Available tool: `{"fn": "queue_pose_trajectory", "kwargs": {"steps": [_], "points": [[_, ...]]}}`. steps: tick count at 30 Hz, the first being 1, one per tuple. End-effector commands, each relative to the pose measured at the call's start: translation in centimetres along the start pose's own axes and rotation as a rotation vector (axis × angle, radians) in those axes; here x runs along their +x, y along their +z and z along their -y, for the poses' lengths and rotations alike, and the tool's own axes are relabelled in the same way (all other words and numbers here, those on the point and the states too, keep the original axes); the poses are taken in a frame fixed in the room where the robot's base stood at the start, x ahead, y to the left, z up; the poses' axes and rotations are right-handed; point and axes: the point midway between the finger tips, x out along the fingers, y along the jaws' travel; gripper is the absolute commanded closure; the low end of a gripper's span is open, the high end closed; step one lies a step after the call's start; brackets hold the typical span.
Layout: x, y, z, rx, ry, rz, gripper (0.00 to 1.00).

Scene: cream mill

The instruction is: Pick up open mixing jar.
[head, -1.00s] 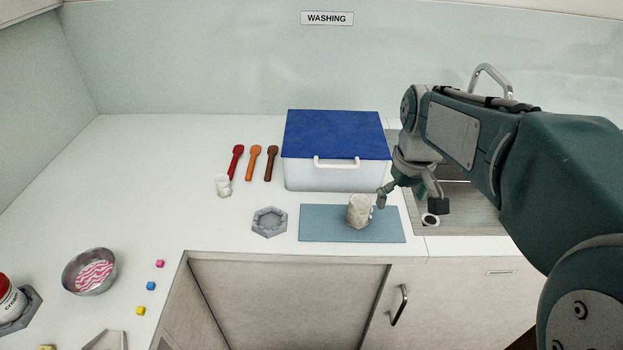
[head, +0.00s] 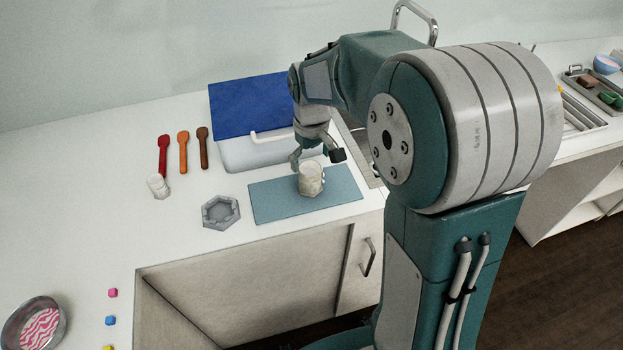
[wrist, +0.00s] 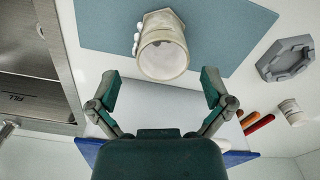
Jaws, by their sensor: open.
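The open mixing jar (head: 311,180) is a pale cream, faceted jar standing upright on the blue-grey mat (head: 275,203). In the wrist view the jar (wrist: 163,50) shows its open round mouth, with small knobs on its left side. My gripper (head: 317,160) is open just behind and above the jar in the head view. In the wrist view my gripper (wrist: 160,88) has its two fingers spread wide, and the jar lies ahead, roughly centred between them. Nothing is between the fingers, and they appear apart from the jar.
A white box with a blue lid (head: 250,103) stands close behind the mat. A grey hexagonal holder (head: 221,212), a small white jar (head: 158,187) and red, orange and brown spoons (head: 183,152) are to the left. The sink (wrist: 35,85) is beside the mat.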

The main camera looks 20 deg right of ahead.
Motion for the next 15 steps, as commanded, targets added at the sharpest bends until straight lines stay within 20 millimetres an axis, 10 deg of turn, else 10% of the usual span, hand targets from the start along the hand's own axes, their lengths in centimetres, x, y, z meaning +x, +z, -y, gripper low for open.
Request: {"fn": "queue_pose_trajectory", "kwargs": {"steps": [15], "points": [[4.0,0.1,-0.4,0.000,-0.001,-0.001,0.00]]}}
